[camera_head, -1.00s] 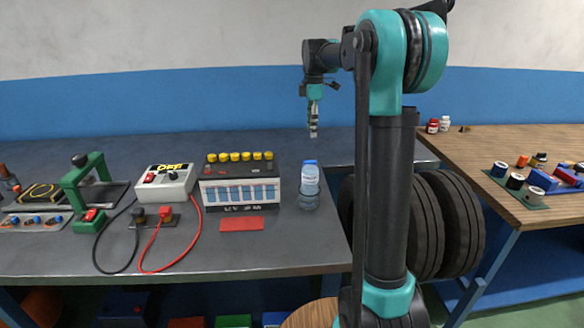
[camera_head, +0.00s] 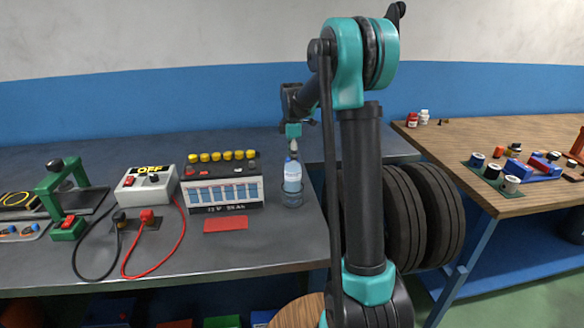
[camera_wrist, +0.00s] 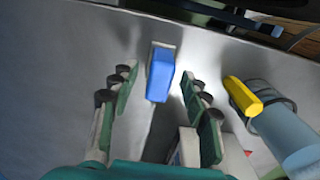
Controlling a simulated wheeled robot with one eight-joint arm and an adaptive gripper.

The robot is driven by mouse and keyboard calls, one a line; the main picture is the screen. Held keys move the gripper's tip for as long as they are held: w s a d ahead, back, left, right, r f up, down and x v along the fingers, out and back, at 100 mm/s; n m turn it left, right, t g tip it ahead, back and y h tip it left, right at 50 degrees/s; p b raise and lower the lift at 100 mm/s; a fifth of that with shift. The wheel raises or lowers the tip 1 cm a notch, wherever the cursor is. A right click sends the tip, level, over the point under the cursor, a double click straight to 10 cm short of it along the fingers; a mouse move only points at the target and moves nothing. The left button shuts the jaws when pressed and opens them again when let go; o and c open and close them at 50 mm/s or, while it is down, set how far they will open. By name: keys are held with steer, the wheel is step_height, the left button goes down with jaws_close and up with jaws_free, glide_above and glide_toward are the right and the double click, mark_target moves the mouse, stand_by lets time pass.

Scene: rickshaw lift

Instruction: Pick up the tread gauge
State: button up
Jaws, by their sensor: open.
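A small upright blue piece with a pale grey end (camera_wrist: 160,72), which looks like the tread gauge, stands on the grey bench in the wrist view. It lies ahead of and between my open fingers, with clear space on both sides and nothing held. I cannot make it out in the head view, where the bottle and my gripper cover that area. My gripper (camera_head: 293,140) points down just behind the bottle. In the wrist view my gripper (camera_wrist: 160,95) has its fingers spread wide.
The grey bench (camera_head: 270,240) is clear at front right.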

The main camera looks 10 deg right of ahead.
steer(key=shift+f, duration=1.4)
steer(key=shift+c, duration=0.5)
jaws_close()
